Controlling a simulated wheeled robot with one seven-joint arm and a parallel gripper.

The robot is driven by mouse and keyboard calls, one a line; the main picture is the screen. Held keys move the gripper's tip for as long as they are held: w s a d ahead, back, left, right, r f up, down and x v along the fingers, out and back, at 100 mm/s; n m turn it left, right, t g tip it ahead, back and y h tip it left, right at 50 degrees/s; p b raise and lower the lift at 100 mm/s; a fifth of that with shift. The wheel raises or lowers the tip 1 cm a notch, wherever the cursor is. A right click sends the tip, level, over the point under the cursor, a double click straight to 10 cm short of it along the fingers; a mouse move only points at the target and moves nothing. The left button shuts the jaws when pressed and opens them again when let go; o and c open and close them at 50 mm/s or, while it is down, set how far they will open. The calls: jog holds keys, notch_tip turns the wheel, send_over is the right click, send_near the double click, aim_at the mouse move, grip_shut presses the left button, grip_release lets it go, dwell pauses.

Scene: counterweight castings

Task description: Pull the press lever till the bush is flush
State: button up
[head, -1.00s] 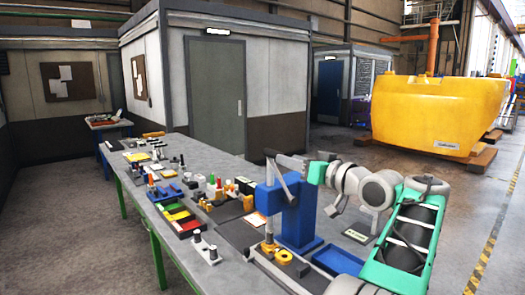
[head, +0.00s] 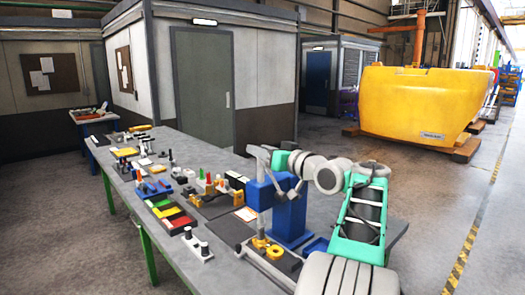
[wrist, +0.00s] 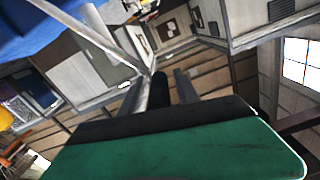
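The blue bench press (head: 290,218) stands upright near the right end of the workbench. Its grey lever (head: 262,172) is at the top, beside my green gripper (head: 279,158). In the wrist view the lever (wrist: 112,46) runs from upper left to a dark grip between the fingers of my gripper (wrist: 162,90). The fingers appear closed around it. A yellow ring-shaped part (head: 275,252) lies at the foot of the press. The bush is too small or hidden to make out, so I cannot see how deep it sits.
The grey workbench (head: 222,255) carries a row of red, yellow and green trays (head: 172,215) and many small parts left of the press. A blue bin (head: 315,246) is right of the press. A yellow casting (head: 425,110) stands far back on the floor.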

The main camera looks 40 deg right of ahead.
jog(key=c, duration=0.7)
grip_shut()
jog(key=shift+f, duration=0.15)
dwell(0.3)
